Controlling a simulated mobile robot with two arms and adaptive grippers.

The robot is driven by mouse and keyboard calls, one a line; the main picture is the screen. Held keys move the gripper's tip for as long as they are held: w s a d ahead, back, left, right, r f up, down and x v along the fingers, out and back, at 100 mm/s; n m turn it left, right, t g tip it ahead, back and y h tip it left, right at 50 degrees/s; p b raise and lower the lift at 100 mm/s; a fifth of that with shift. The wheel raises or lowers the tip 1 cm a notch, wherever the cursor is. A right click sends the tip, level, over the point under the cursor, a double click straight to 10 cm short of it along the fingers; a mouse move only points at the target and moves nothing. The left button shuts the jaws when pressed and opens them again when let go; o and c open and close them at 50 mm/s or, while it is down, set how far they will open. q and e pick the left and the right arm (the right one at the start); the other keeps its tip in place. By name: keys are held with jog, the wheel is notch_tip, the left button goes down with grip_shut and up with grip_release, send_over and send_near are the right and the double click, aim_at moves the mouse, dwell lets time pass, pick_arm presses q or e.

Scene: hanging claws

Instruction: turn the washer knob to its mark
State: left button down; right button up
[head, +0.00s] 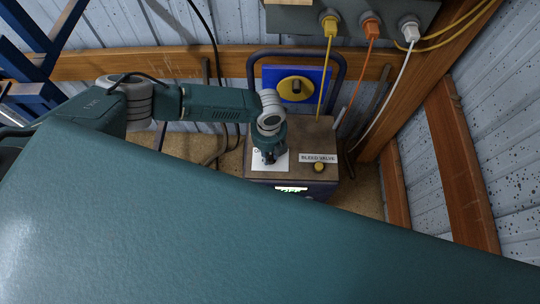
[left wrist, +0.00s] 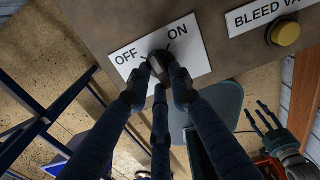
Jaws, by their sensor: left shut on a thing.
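The washer knob (left wrist: 159,58) is a small dark knob on a white plate (left wrist: 138,49) marked OFF and ON, seen in the left wrist view. My left gripper (left wrist: 163,70) is shut on the knob, with dark fingers on both sides hiding much of it. Which mark the knob points to, I cannot tell. In the head view my left gripper (head: 268,154) reaches down onto the box top and covers the knob; part of the white plate (head: 281,161) shows. My right gripper (left wrist: 266,118) shows at the right of the left wrist view, its dark fingers spread and empty.
A yellow bleed valve button (head: 319,167) sits right of the plate on the box (head: 300,140). Behind stand a blue panel with a yellow round part (head: 295,88) and a bar handle. Yellow, orange and white cables hang from plugs (head: 371,27) at the upper right.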

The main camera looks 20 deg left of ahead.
pick_arm(q)
jog(key=m, duration=0.3)
jog(key=shift+f+b, duration=0.1)
jog(key=shift+b, duration=0.2)
jog(key=shift+m, duration=0.6)
jog(key=m+b, duration=0.1)
jog(key=m, duration=0.1)
jog(key=shift+w+a+m, duration=0.1)
jog(key=shift+w+m, duration=0.05)
jog(key=shift+m, duration=0.25)
jog(key=m, duration=0.2)
jog(key=shift+m+b, duration=0.3)
jog(key=shift+b, duration=0.05)
jog(key=c, duration=1.3)
grip_release()
jog(key=shift+o, duration=0.2)
jog(key=shift+r, duration=0.2)
